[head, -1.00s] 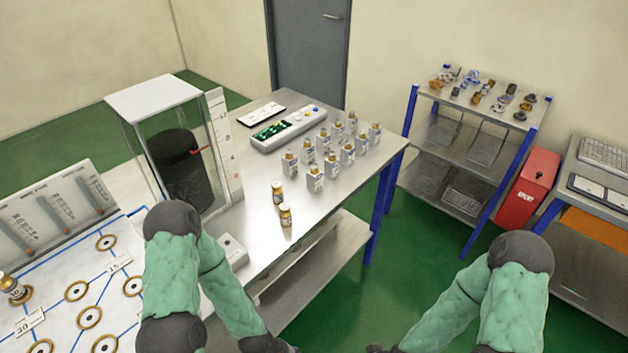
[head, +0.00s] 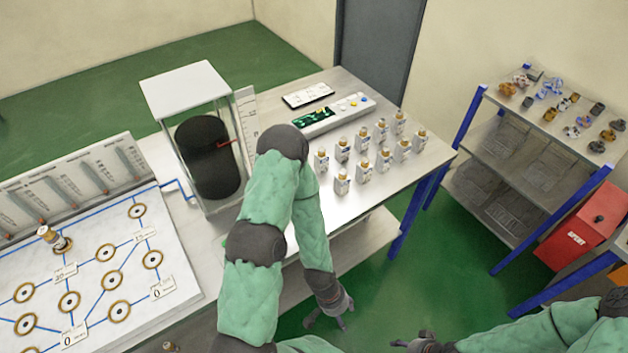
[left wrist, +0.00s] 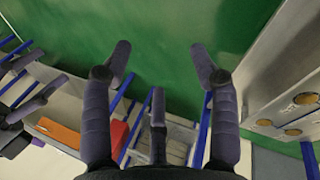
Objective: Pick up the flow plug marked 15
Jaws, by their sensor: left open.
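Several flow plugs (head: 363,170) with clear square bodies and brass tops stand in rows on the metal table in the head view. Their marks are too small to read, so I cannot tell which is 15. Another brass-topped plug (head: 50,237) stands tilted at a socket on the white board. My left gripper (head: 330,312) is open and empty, low in front of the table's edge, apart from the plugs. Its spread fingers show in the left wrist view (left wrist: 163,62) over green floor. My right gripper (head: 408,343) shows only partly at the bottom.
The white board (head: 100,270) with ring sockets and number cards lies at left. A clear tank (head: 190,95) with a black cylinder stands behind my left arm. A green-and-white device (head: 335,115) lies behind the plugs. A shelf rack (head: 520,120) and red box (head: 583,225) stand at right.

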